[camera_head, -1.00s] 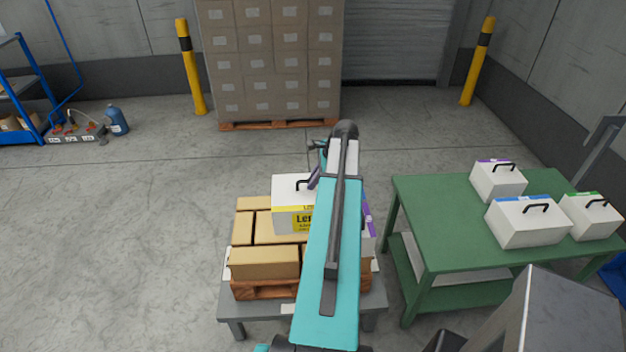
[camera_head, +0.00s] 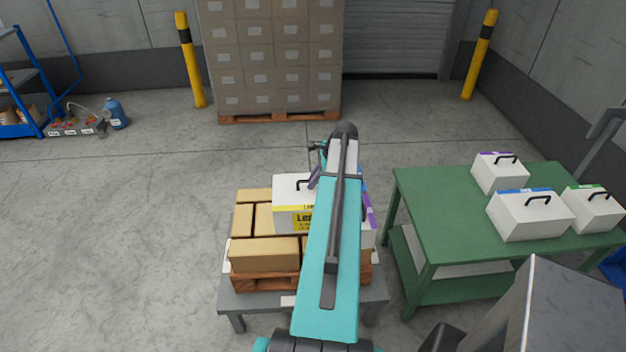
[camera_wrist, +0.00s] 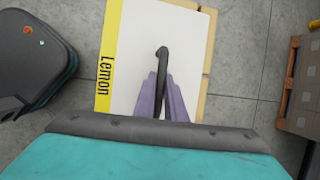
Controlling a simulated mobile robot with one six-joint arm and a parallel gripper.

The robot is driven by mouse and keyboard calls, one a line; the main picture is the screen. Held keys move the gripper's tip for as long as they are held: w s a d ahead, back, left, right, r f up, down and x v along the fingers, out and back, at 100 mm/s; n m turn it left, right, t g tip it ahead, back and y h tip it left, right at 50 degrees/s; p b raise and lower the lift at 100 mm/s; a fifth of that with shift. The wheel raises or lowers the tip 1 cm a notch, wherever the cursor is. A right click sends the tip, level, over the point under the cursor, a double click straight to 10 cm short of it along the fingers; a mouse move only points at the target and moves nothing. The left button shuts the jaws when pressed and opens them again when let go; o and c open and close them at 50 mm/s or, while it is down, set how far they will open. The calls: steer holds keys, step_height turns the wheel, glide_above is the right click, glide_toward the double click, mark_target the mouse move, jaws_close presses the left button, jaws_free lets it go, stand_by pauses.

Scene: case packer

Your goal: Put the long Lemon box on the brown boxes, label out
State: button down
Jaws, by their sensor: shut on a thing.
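The Lemon box is white with a yellow label band and a black top handle; it shows in the head view (camera_head: 291,188), partly hidden by my arm, and in the wrist view (camera_wrist: 135,75). It is over or on the brown boxes (camera_head: 263,250), which are stacked on a small wooden pallet. Its label side faces the near side in the head view. My gripper (camera_wrist: 163,85) is shut on the black handle, its purple fingers on either side of it. I cannot tell whether the box's underside touches the brown boxes. A purple-edged white box (camera_head: 369,225) shows behind my arm to the right.
The pallet stands on a grey low table (camera_head: 240,298). A green table (camera_head: 440,220) at the right carries white boxes with purple, blue (camera_head: 530,213) and green bands. A tall stack of cartons (camera_head: 270,60) and yellow posts stand at the back.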

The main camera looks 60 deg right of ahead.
steer(key=shift+f+b, duration=2.35)
steer(key=shift+f, duration=3.9)
steer(key=c, duration=1.7)
jaws_free()
steer(key=shift+c, duration=0.2)
steer(key=shift+f, duration=0.15)
steer(key=shift+s, duration=0.1)
steer(key=shift+b+v, duration=1.85)
steer(key=shift+v, duration=5.15)
steer(key=shift+d, duration=0.1)
